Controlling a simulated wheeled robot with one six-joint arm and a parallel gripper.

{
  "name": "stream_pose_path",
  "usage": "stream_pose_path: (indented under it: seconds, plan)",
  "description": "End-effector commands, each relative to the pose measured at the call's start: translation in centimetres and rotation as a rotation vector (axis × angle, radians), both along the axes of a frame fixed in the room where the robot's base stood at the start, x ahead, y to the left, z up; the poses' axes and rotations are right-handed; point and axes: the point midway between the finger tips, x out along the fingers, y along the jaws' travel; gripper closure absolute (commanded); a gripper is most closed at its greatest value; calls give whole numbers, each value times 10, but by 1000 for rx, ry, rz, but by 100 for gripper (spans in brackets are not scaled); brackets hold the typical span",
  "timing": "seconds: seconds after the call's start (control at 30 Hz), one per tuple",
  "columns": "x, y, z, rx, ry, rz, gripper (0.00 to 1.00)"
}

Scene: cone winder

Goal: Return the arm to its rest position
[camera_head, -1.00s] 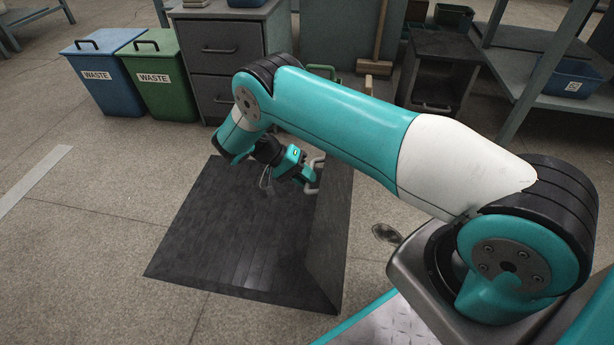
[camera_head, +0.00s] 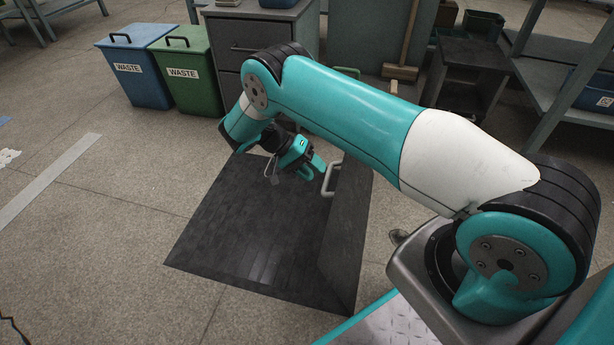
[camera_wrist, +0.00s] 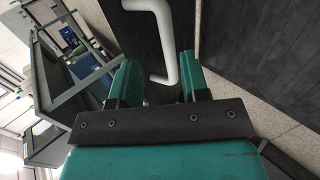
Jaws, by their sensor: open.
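My arm reaches out from the lower right of the head view, bent at the elbow, with its wrist hanging down. My gripper (camera_head: 314,170) is open, just left of a pale bar handle (camera_head: 332,178) on the upright side panel of a low dark box. In the wrist view the two teal fingers (camera_wrist: 160,82) stand apart. The white handle (camera_wrist: 163,45) shows beyond them, its lower end in line with the gap. Nothing is clamped. I cannot tell whether a finger touches the handle.
The dark box (camera_head: 245,225) stands on the floor below my arm. Blue (camera_head: 140,68) and green (camera_head: 190,72) waste bins and a grey drawer cabinet (camera_head: 262,38) stand behind. A dark cart (camera_head: 470,75) and a bench (camera_head: 560,90) are at the back right. Floor at left is mostly clear.

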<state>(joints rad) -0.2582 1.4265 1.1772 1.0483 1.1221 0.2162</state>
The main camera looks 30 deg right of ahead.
Motion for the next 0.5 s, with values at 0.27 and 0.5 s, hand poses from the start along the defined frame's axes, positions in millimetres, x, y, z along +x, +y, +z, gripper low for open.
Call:
stream_pose_path:
  seconds: [0.27,0.5]
  plan:
    - [1,-3,11,0,1,-21,58]
    - [2,2,11,0,2,-11,58]
